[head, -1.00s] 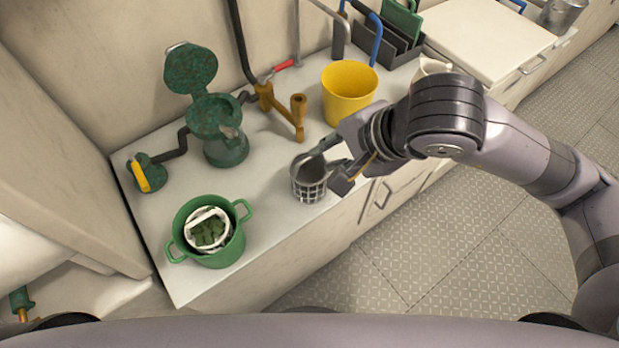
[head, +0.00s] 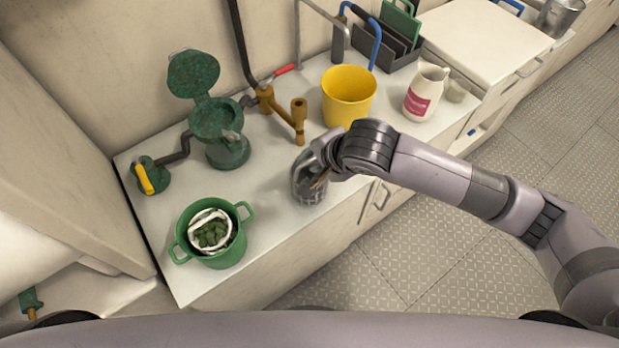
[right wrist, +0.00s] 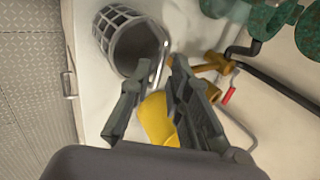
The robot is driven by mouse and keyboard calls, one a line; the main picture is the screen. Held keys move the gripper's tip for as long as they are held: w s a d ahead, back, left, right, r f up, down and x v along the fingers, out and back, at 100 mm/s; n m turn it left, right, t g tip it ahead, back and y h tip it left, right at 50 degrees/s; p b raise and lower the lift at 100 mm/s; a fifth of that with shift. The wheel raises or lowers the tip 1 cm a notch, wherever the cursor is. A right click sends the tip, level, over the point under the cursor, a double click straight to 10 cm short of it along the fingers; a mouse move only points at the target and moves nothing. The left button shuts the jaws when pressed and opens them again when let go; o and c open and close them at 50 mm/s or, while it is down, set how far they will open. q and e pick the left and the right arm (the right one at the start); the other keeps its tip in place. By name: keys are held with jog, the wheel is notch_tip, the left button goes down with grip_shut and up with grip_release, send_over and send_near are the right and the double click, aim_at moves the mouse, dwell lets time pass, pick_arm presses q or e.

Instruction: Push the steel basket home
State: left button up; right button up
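The steel basket (head: 309,190), a grey mesh cup, stands on the white counter near its front edge, apart from the green strainer housing (head: 222,140), whose round lid (head: 192,73) is tipped up. My right gripper (head: 321,172) is over the basket and partly hides it in the head view. In the right wrist view the basket (right wrist: 122,42) lies just beyond the fingertips, with its mouth and a thin wire handle (right wrist: 161,62) showing. My right gripper (right wrist: 157,74) has its fingers apart, with the handle near the gap. I cannot tell whether they touch it. My left gripper is not in view.
A green pot (head: 218,258) with a white-lined inside stands at the front left. A yellow bucket (head: 349,97), a brass pipe fitting (head: 298,122) and a pitcher (head: 423,95) stand behind and right. The counter between pot and basket is clear.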

aim_at(308, 162)
jog(key=shift+p+x, duration=0.35)
jog(key=shift+x, duration=1.65)
jog(key=shift+s, duration=0.1)
jog(key=shift+c, duration=0.5)
grip_shut()
